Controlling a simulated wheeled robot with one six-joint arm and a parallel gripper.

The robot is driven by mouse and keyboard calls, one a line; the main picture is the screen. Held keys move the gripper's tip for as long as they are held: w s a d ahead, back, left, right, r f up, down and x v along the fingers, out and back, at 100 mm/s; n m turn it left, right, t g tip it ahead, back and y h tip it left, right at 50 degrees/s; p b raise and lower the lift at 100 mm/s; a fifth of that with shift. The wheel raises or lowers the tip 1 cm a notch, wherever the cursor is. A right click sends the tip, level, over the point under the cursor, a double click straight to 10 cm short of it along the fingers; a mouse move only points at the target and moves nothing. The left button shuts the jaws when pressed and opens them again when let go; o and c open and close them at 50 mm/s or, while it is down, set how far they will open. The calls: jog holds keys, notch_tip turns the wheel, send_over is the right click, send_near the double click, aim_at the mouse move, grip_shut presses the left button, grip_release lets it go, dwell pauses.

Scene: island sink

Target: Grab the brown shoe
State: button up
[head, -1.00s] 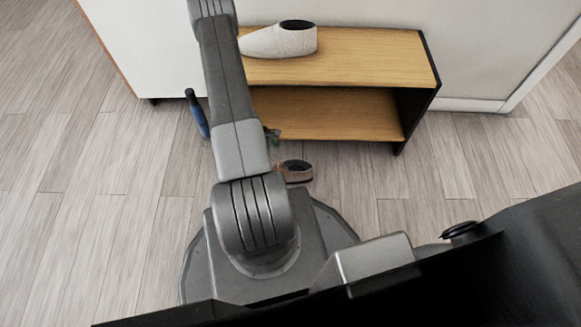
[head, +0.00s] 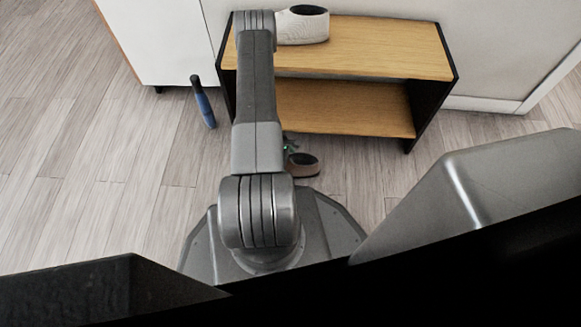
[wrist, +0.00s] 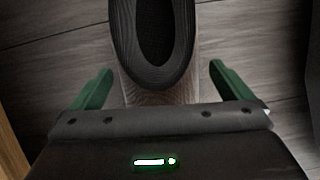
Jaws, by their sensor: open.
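The brown shoe (head: 304,164) lies on the floor in front of the shelf, partly hidden by my arm in the head view. In the wrist view the shoe (wrist: 185,90) is close below the gripper, its dark opening at the top centre and its lighter part running down under the gripper body. My gripper (wrist: 156,82) is open, with one green finger on each side of the shoe and a gap to it on both sides. In the head view only a bit of green of the gripper shows beside the shoe.
A white shoe (head: 302,27) stands on top of the wooden shelf (head: 375,52). A blue and black object (head: 204,103) is on the floor left of the shelf. A white cabinet (head: 160,40) stands behind. The wood floor at left is clear.

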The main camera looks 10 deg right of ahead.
jog(key=shift+x, duration=1.1)
jog(key=c, duration=1.3)
